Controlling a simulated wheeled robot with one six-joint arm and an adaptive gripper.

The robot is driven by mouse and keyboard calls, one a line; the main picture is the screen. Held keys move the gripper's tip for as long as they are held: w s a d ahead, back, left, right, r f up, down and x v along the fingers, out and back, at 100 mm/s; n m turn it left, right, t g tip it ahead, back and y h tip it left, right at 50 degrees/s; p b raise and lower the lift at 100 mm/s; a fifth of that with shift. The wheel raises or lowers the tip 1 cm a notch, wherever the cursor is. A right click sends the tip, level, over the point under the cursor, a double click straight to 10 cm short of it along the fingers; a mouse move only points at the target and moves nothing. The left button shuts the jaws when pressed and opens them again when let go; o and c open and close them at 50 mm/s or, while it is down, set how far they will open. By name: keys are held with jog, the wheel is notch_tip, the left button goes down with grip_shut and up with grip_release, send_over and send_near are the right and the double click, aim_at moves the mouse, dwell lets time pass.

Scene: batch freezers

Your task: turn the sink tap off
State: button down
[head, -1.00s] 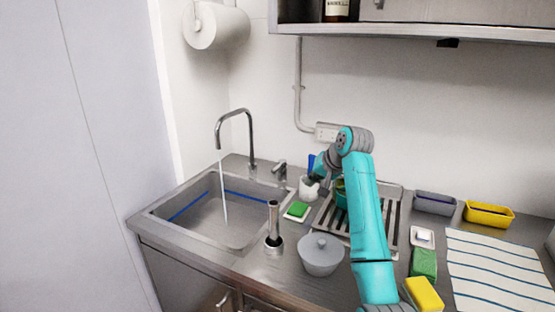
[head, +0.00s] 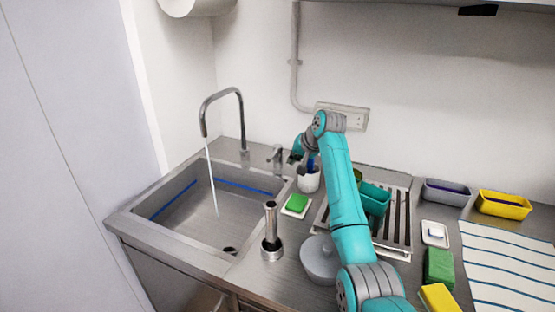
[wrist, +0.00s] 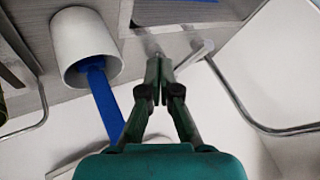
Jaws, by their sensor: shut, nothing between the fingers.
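The sink tap's curved spout (head: 241,115) rises behind the basin, and a stream of water (head: 211,180) runs from it. My gripper (head: 290,158) is shut and empty, close to the lever's right side. In the wrist view my fingertips (wrist: 157,60) are together beside the lever (wrist: 194,54); I cannot tell if they touch it. The spout (wrist: 232,92) also shows in the wrist view. My gripper partly blurs into the lever in the head view.
A white cup (head: 308,182) with a blue-handled tool stands just right of my gripper. The sink basin (head: 180,222) is open at left.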

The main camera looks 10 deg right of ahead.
aim_at(268, 159)
jog(key=shift+w+a+f, duration=0.25)
jog(key=shift+w+a, duration=0.35)
jog(key=shift+a, duration=0.1)
jog(key=shift+w+a+f, duration=0.3)
jog(key=shift+w+a, duration=0.3)
jog(key=shift+a, duration=0.15)
jog(key=shift+w+a+f, duration=0.25)
jog(key=shift+w+a, duration=0.35)
jog(key=shift+a, duration=0.1)
jog(key=shift+a, duration=0.1)
jog(key=shift+w+a+m+h, duration=0.2)
jog(key=shift+w+a+m, duration=0.1)
jog(key=shift+a, duration=0.5)
jog(key=shift+w+a+m+h, duration=0.2)
jog(key=shift+w+a+m, duration=0.1)
jog(key=shift+a, duration=0.45)
